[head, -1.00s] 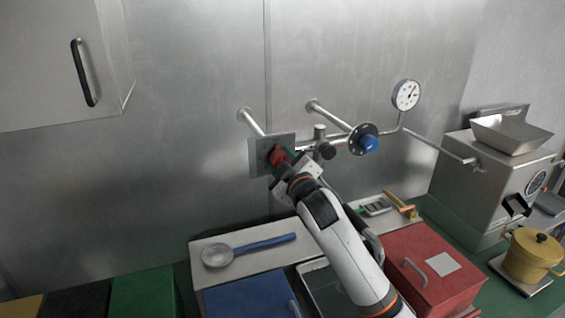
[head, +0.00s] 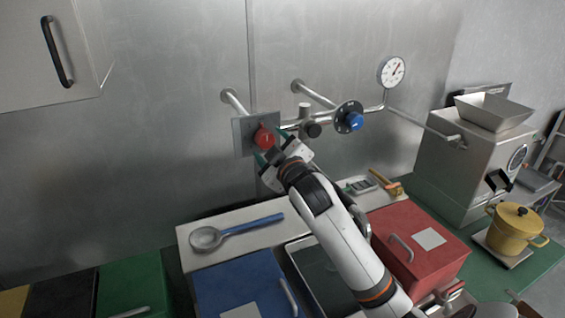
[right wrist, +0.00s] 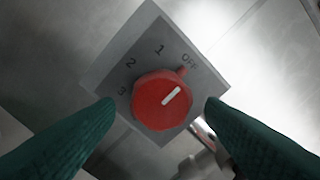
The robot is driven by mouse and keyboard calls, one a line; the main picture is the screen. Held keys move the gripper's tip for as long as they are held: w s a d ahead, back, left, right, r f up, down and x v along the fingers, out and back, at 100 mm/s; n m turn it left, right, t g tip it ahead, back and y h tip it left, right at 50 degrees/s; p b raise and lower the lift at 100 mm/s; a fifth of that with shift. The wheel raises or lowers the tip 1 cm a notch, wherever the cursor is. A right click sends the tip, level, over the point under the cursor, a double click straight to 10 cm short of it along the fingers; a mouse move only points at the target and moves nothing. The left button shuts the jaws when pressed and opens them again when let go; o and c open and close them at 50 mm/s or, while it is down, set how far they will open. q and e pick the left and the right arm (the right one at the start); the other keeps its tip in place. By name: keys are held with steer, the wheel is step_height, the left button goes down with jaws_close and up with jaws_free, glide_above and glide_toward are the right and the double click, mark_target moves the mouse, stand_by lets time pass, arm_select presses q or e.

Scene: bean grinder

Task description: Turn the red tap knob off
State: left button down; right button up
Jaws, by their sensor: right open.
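The red tap knob (head: 264,138) sits on a square grey plate (head: 241,140) on the back wall. In the right wrist view the knob (right wrist: 150,112) faces me. Its white line points up and right, roughly toward the printed OFF, and a small red tab lies close beside that word. The marks 1, 2 and 3 run along the plate's left side. My right gripper (head: 268,164) is open just in front of and below the knob. Its green fingertips (right wrist: 158,106) are on either side of the knob in the wrist view, apart from it. My left gripper is out of view.
A blue knob (head: 354,121), pipes and a gauge (head: 391,72) are right of the red knob. Below are a blue-handled spoon (head: 238,229), a blue box (head: 240,286) and a red box (head: 420,243). A grinder (head: 470,160) and yellow pot (head: 515,230) stand right.

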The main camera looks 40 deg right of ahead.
steer(key=b+v, duration=0.2)
steer(key=v, duration=0.7)
steer(key=shift+s, duration=0.25)
steer(key=shift+f, duration=0.1)
